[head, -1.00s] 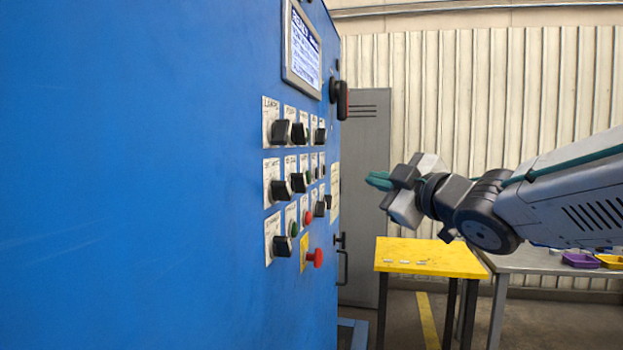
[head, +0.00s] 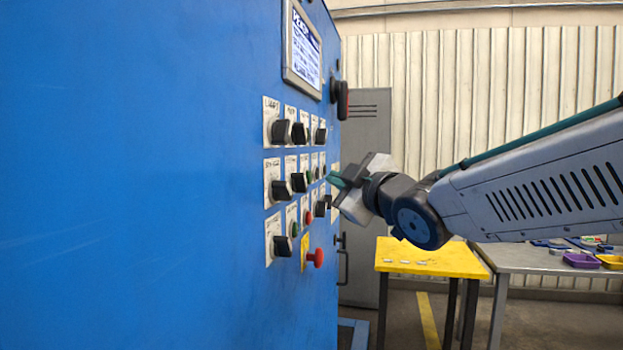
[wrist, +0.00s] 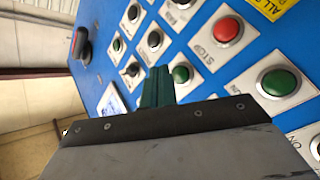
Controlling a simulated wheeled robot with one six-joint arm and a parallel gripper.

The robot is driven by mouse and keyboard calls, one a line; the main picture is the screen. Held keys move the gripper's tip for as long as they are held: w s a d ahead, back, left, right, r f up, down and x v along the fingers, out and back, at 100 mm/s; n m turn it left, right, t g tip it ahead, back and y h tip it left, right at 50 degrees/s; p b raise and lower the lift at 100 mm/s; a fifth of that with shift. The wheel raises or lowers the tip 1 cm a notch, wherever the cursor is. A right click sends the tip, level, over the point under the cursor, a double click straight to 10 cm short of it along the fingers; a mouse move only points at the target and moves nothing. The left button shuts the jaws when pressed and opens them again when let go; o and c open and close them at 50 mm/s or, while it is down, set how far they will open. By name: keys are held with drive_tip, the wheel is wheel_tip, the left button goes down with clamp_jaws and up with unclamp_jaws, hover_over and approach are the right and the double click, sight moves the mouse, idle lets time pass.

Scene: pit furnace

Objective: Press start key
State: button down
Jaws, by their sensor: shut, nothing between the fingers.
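My gripper (head: 337,180) is shut and empty, its green fingertips close to the right part of the blue control panel in the head view. In the wrist view the shut fingers (wrist: 157,86) point at the panel. A green button (wrist: 181,74) shows just right of the fingertips; its label is hidden by my gripper. Another green button (wrist: 280,84) sits further right, above a plate reading "ON". A red button (wrist: 227,29) has a "STOP" plate. I cannot read which key is marked start, nor tell whether the fingertips touch the panel.
The blue cabinet (head: 150,180) carries a screen (head: 303,48), rows of black knobs, and a red mushroom button (head: 316,257) low on the panel. A black-and-red handle (head: 341,98) sticks out near its right edge. A yellow table (head: 430,256) stands behind.

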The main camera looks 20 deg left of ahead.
drive_tip(key=shift+a, duration=0.65)
drive_tip(key=shift+a, duration=0.15)
idle(1.5)
drive_tip(key=shift+s+a, duration=0.1)
drive_tip(key=shift+a, duration=0.15)
drive_tip(key=shift+a, duration=0.45)
idle(0.7)
drive_tip(key=shift+d, duration=0.9)
drive_tip(key=d, duration=0.5)
idle(0.3)
